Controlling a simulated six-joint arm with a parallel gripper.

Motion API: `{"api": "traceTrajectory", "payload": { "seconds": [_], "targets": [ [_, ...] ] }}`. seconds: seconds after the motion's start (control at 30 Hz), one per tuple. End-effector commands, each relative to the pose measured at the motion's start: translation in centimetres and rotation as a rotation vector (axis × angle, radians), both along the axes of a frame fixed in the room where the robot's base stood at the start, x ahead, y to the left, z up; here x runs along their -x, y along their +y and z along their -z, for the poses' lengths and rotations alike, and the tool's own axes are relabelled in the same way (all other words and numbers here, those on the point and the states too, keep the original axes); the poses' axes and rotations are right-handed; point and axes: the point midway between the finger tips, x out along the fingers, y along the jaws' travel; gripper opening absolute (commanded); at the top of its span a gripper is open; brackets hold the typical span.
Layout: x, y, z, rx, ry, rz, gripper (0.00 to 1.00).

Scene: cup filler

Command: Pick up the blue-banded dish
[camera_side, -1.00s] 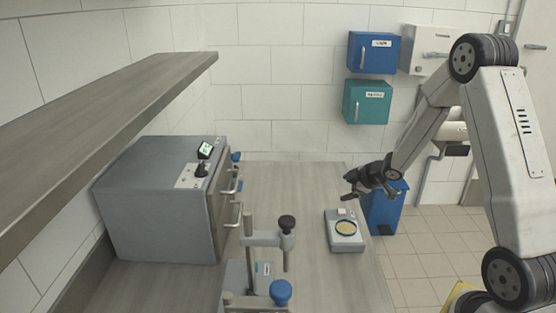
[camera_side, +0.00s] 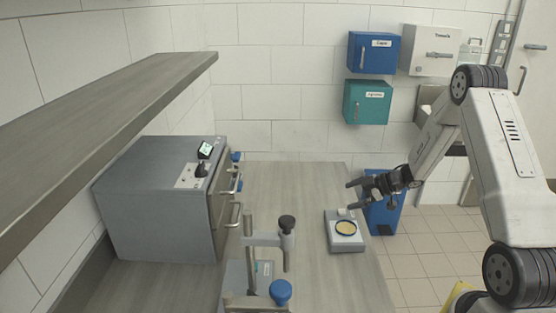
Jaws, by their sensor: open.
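My gripper (camera_side: 354,196) is open and empty. In the picture it is just above and behind the dish, pointing left, with its fingers apart. It does not touch the dish. How high it is above the counter is hard to tell.
A grey oven-like box (camera_side: 150,205) with door handles stands at the left under a long shelf (camera_side: 100,115). A stand with a blue knob (camera_side: 281,291) is at the front. A blue bin (camera_side: 384,222) stands beyond the counter (camera_side: 300,200). The middle of the counter is mostly clear.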

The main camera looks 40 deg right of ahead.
Motion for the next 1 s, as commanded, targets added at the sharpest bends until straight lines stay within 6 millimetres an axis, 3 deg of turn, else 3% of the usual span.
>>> {"api": "traceTrajectory", "payload": {
  "seconds": [0.3, 0.5, 0.77, 1.0],
  "targets": [
    [5.6, -0.2, 2.3, -0.275, 0.075, -0.214, 1.00],
    [7.7, -0.2, 2.7, -0.356, 0.118, -0.278, 1.00],
    [7.8, 0.1, 2.9, -0.367, 0.125, -0.288, 1.00],
    [6.8, 1.5, 3.6, -0.367, 0.125, -0.288, 1.00]
  ]
}}
